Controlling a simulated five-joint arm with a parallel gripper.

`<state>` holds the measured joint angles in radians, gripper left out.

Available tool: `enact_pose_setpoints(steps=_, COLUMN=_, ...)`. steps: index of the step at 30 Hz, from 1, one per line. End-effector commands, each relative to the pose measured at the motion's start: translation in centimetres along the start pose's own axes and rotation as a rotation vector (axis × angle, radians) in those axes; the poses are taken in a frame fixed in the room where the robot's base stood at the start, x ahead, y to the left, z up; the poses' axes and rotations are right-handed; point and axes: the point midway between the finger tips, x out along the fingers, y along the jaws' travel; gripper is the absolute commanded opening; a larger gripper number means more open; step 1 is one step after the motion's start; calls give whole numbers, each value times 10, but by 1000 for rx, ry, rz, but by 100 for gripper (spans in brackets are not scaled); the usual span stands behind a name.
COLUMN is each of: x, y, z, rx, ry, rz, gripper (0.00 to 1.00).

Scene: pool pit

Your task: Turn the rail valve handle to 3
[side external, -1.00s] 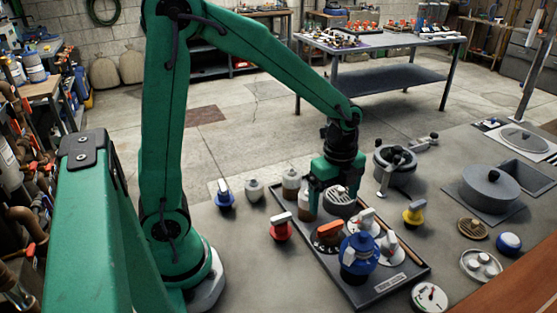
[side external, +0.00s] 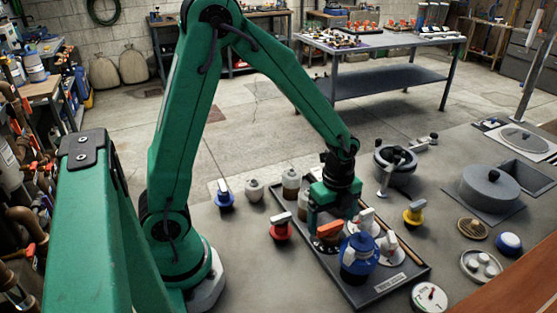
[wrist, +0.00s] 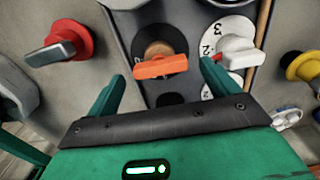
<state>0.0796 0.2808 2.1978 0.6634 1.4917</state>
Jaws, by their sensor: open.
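An orange handle (side external: 329,231) sits on a dark round dial in the dark tray (side external: 404,284). In the wrist view the orange handle (wrist: 160,67) lies roughly crosswise, just beyond my fingertips; no numeral is readable on its dial (wrist: 158,36). Right of it, a white handle (wrist: 238,52) sits on a white dial (wrist: 232,24) with 3 and 2 readable. I cannot tell which is the rail valve handle. My gripper (wrist: 162,84) is open and empty, fingers either side of the orange handle's line, with the right fingertip close to the white dial. In the side view my gripper (side external: 333,213) hangs over the tray.
A blue rounded object (side external: 359,256) stands at the tray's front, near another white handle (side external: 389,244). A red-based handle (side external: 280,229) is left of the tray and a yellow one (side external: 413,213) right. Jars (side external: 291,183) stand behind.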

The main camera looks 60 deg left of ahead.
Motion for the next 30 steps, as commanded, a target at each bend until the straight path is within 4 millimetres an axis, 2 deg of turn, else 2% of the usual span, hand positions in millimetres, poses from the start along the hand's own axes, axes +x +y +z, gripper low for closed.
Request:
enact_pose_setpoints(steps=6, x=14, y=0, z=0, rx=0, ry=0, rz=0, gripper=87)
enact_pose_setpoints(steps=16, x=16, y=0, z=0, rx=0, ry=0, rz=0, gripper=87)
enact_pose_setpoints(steps=23, x=15, y=0, z=0, rx=0, ry=0, rz=0, gripper=42)
enact_pose_setpoints(steps=30, x=15, y=0, z=0, rx=-9, ry=0, rz=0, gripper=43)
